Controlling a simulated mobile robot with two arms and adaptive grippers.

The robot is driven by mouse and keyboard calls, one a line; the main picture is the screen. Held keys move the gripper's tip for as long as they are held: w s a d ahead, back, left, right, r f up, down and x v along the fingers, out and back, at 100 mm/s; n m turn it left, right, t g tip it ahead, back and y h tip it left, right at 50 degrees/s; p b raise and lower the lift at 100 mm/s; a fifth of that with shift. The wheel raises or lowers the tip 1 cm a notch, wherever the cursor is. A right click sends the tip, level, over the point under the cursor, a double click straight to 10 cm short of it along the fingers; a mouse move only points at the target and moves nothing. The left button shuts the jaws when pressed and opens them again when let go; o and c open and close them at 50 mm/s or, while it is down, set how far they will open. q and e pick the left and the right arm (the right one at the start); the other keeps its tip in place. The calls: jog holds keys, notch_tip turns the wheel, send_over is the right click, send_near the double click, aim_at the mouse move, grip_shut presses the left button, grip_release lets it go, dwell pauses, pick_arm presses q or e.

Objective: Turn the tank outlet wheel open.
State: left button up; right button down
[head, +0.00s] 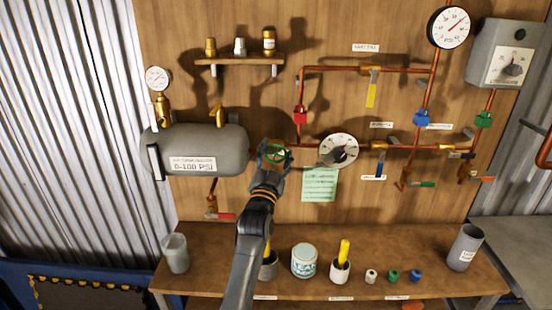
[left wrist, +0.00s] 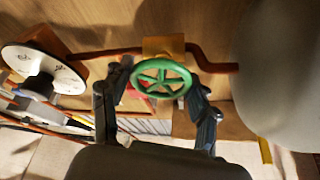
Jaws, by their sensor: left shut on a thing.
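The tank outlet wheel is a green spoked handwheel (head: 277,154) on the copper pipe just right of the grey tank (head: 205,150). My left gripper (head: 273,158) is at the wheel, its fingers on either side of the rim. In the left wrist view the green wheel (left wrist: 160,78) sits between the two dark fingers of the left gripper (left wrist: 158,100), which is shut on it. The spokes are visible; the valve body behind is partly hidden. My right gripper is not in view.
A round white dial (head: 338,150) and a green note (head: 319,185) are close right of the wheel. Copper pipes with coloured valves run across the wooden panel. Below, a bench (head: 330,225) holds a tub (head: 304,260), cups and small coloured caps.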

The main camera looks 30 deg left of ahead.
pick_arm(q)
jog(key=shift+n+y+b, duration=0.35)
jog(key=shift+n+y, duration=0.25)
jog(key=shift+n, duration=0.6)
jog(key=o, duration=1.2)
jog(key=shift+c, duration=0.2)
jog(key=v, duration=0.7)
jog(key=shift+s+d, duration=0.15)
jog(key=shift+s, duration=0.05)
jog(key=shift+f, duration=0.15)
